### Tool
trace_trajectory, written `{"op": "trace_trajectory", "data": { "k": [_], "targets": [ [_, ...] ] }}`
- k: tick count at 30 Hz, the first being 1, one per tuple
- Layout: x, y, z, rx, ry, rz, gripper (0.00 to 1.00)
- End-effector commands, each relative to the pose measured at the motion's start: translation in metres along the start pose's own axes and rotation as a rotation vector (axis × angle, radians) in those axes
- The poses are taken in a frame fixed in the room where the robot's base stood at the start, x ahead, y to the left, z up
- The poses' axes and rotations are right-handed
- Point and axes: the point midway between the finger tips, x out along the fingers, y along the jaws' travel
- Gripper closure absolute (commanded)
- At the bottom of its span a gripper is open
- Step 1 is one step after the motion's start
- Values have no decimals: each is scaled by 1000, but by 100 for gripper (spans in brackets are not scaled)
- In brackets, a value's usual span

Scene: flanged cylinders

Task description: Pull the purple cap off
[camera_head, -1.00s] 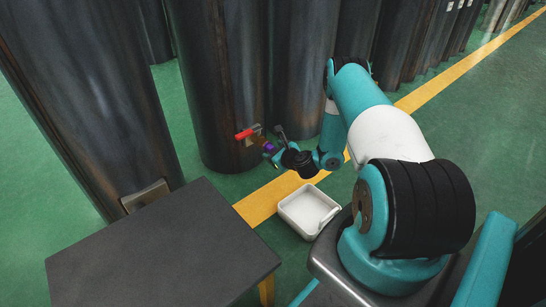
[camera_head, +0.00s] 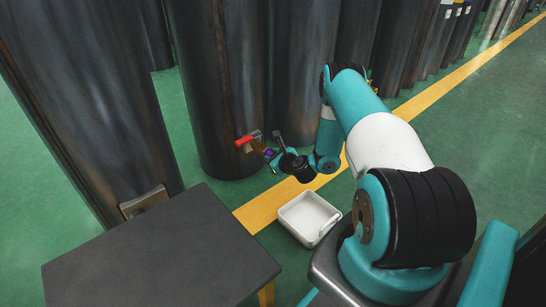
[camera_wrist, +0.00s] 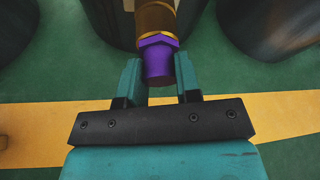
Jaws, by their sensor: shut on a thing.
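The purple cap (camera_wrist: 158,62) sits at the end of a brass fitting (camera_wrist: 156,18) in the wrist view, with a gold ring where they meet. In the head view the cap (camera_head: 269,153) is a small purple spot beside the red-handled valve (camera_head: 244,140) on a tall dark cylinder. My gripper (camera_wrist: 160,80) has one teal finger on each side of the cap and is shut on it. The cap still meets the fitting, with no gap visible. In the head view my gripper (camera_head: 274,158) is small and partly hidden by its own wrist.
A white tray (camera_head: 285,217) stands on the floor by the yellow line, below my wrist. A dark table (camera_head: 160,250) is at the lower left. Green floor is open at the right.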

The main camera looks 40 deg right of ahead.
Motion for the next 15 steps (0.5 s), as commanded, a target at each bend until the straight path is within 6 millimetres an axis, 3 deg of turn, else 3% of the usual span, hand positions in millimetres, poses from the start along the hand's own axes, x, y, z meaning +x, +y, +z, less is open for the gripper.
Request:
{"op": "trace_trajectory", "data": {
  "k": [15],
  "targets": [
    [-4,0,-2,-2,0,0,100]
  ]
}}
